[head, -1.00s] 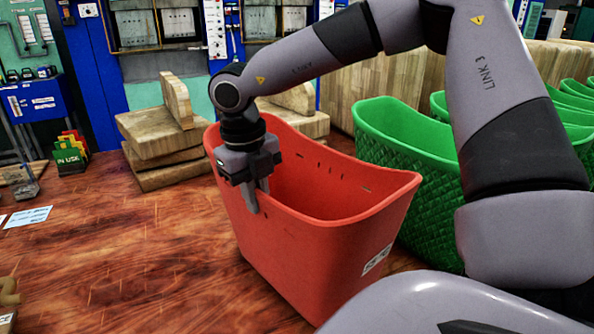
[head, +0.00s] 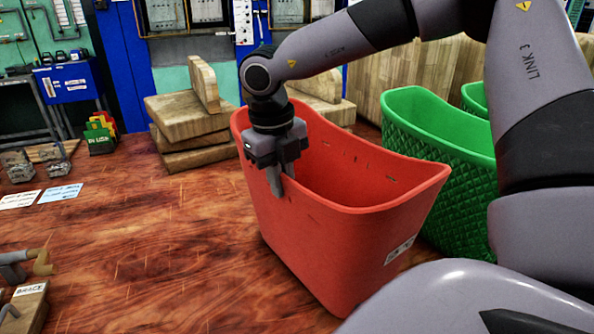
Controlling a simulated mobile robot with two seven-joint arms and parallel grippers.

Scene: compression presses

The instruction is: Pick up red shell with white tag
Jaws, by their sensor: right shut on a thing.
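The red shell (head: 345,235) is a tall, open, bucket-like shell with a white tag (head: 400,250) low on its right side. It is upright and slightly tilted over the wooden surface; I cannot tell whether it touches it. My right gripper (head: 277,185) points down at the shell's left rim and is shut on that wall, one finger showing outside it. The shell's inner floor is hidden. My left gripper is not in view.
Green shells (head: 440,140) stand behind and right of the red one. Stacked wooden blocks (head: 190,120) are at the back left. Papers (head: 60,193) and a block labelled BRACE (head: 30,305) lie at left. The wooden surface (head: 160,245) between is clear.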

